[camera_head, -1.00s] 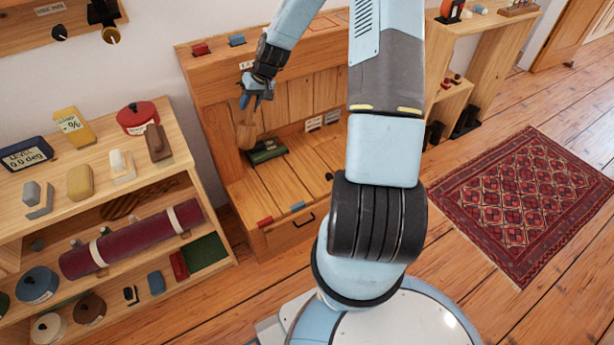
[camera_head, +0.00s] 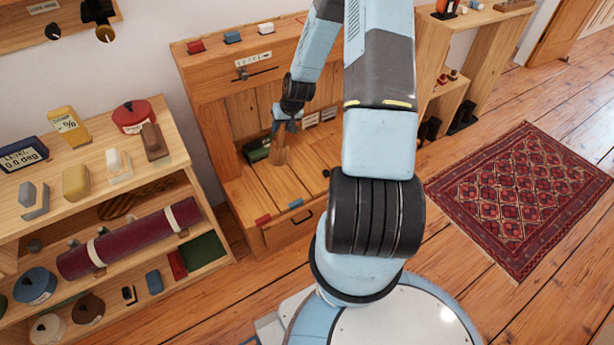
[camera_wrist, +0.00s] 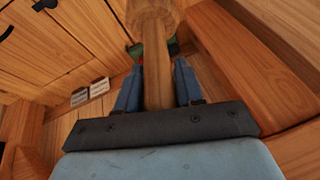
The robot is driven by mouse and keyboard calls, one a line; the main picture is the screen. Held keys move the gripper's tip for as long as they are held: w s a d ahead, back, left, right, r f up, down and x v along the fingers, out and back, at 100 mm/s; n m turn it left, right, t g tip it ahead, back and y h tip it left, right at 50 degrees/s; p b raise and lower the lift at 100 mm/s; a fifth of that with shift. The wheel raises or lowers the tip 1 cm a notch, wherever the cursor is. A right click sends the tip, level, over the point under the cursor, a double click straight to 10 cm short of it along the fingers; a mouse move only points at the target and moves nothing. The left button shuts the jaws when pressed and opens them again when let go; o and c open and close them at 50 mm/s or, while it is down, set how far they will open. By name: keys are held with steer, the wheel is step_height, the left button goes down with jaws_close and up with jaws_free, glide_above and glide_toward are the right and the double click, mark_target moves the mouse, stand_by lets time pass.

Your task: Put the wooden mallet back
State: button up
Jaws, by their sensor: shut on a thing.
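My gripper (camera_head: 287,120) is over the inside of the wooden bench (camera_head: 245,193). It is shut on the wooden mallet (camera_head: 280,152), which hangs head-down from it, right of a green item. In the wrist view, the mallet's handle (camera_wrist: 157,80) is between my gripper's two blue fingers (camera_wrist: 157,88), and its round head is at the top edge. In the head view I cannot tell whether the mallet touches the bench floor.
The dark green item (camera_head: 256,150) lies at the back left of the bench. Two white labels (camera_wrist: 88,93) are on its back panel. A slotted ledge (camera_head: 255,73) runs above. A loaded shelf (camera_head: 185,165) stands left; a patterned rug (camera_head: 520,190) lies right.

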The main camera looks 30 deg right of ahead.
steer(key=s+d+f+m+h, duration=0.25)
steer(key=s+d+f, duration=0.35)
steer(key=s+d, duration=0.5)
steer(key=w+f, duration=1.3)
steer(key=shift+w+d+f+h, duration=0.15)
steer(key=shift+w+d+h, duration=0.05)
steer(key=shift+d+h, duration=0.25)
steer(key=o, duration=1)
steer(key=shift+o, duration=0.2)
